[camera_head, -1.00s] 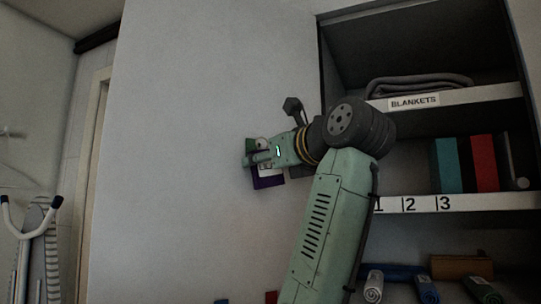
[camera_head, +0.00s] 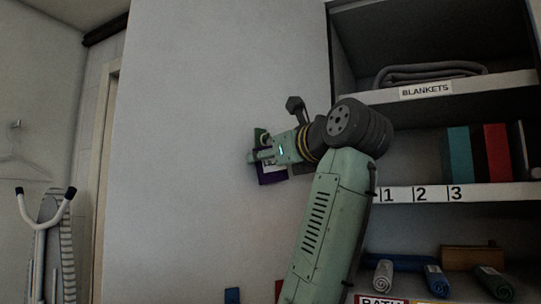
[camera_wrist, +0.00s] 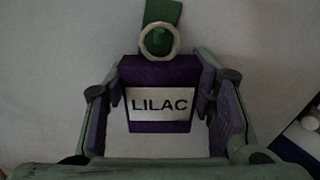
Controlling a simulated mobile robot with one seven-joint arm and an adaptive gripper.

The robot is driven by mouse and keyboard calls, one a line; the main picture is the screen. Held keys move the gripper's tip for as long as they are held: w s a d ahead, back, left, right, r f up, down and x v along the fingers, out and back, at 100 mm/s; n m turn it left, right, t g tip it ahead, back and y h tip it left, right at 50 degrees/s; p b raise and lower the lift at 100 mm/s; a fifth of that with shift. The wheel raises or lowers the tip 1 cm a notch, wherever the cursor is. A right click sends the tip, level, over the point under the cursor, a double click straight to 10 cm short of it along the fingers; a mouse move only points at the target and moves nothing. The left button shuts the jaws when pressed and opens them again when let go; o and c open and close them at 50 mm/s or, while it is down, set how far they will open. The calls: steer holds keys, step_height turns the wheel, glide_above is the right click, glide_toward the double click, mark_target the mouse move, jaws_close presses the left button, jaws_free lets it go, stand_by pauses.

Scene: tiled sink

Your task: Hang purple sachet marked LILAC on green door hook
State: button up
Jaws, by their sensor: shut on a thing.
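The purple sachet (camera_wrist: 159,72) has a white label reading LILAC and a pale ring (camera_wrist: 176,41) at its top. It hangs upright between the two fingers of my gripper (camera_wrist: 161,105), which is shut on its sides. The green door hook (camera_wrist: 163,12) is on the pale surface at the ring. Green shows through the ring's opening, but I cannot tell whether the ring is around the hook or just in front of it. In the head view, my gripper (camera_head: 255,157) is close to the pale panel, with the sachet (camera_head: 271,180) partly hidden by it. The hook (camera_head: 259,133) shows just above the fingers.
Open shelves (camera_head: 503,193) stand to the right, with a folded blanket (camera_head: 430,72), upright books (camera_head: 496,152) and rolled towels (camera_head: 437,281). An ironing board (camera_head: 66,240) stands at far left. The pale panel (camera_head: 190,120) left of my gripper is bare.

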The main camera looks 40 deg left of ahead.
steer(key=o, duration=1.2)
steer(key=v, duration=1.2)
steer(key=shift+f, duration=0.1)
